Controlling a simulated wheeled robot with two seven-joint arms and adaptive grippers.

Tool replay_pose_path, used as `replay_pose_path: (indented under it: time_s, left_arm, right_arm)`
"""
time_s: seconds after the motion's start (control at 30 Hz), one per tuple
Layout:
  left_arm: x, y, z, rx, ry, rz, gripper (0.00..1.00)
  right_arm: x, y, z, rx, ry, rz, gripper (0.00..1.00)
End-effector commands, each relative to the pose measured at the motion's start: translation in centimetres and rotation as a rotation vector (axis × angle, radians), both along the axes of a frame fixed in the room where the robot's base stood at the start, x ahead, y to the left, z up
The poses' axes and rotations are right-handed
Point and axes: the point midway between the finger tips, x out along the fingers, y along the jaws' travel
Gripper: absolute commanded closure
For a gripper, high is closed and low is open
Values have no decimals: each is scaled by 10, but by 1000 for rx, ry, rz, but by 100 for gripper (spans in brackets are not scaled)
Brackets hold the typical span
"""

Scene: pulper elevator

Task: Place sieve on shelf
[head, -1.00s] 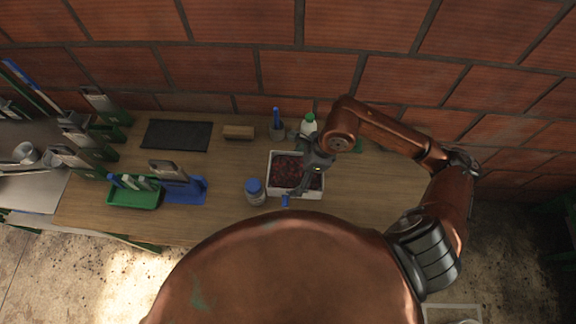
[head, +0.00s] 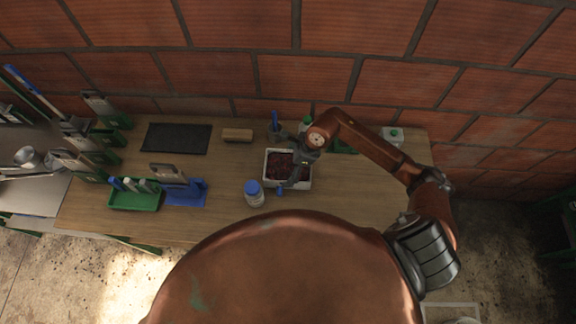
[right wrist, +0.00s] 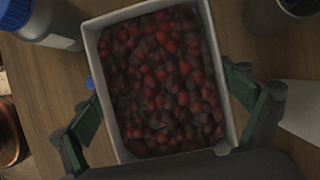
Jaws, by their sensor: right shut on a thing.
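I cannot make out a sieve or a shelf in these views. A white box (head: 309,183) full of dark red berries stands on the wooden table below my right arm. It fills the middle of the right wrist view (right wrist: 97,75). My right gripper (head: 290,178) is over the box. Its two green-and-dark fingers (right wrist: 170,115) lie on either side of the box, shut on it. Whether the box is lifted off the table I cannot tell. My left gripper is not in view.
A blue-capped bottle (head: 254,195) stands just left of the box. A cup with a blue tool (head: 275,128) is behind it. A green tray (head: 135,200), a blue stand (head: 187,192), a black mat (head: 177,138) and a brown block (head: 237,135) lie left.

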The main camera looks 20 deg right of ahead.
Motion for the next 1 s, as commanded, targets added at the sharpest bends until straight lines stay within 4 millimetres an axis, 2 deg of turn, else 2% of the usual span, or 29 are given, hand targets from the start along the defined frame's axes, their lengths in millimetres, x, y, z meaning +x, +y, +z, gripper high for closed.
replay_pose_path:
  time_s: [0.23, 0.27, 0.33, 0.77, 0.87, 1.0]
  left_arm:
    - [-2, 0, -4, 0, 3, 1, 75]
    - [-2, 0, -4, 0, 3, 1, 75]
    - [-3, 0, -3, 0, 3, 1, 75]
    - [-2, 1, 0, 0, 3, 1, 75]
    - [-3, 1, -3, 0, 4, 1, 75]
    - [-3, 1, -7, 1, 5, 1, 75]
  right_arm:
    - [1, 0, -2, 0, -2, 0, 42]
    - [0, 0, -3, -1, 0, 0, 6]
    - [0, 0, -2, 0, -1, 0, 1]
    - [0, -2, 4, -1, -3, 0, 0]
    - [-1, -8, 17, -3, -5, 1, 0]
    - [-6, -18, 43, -5, -6, 1, 0]
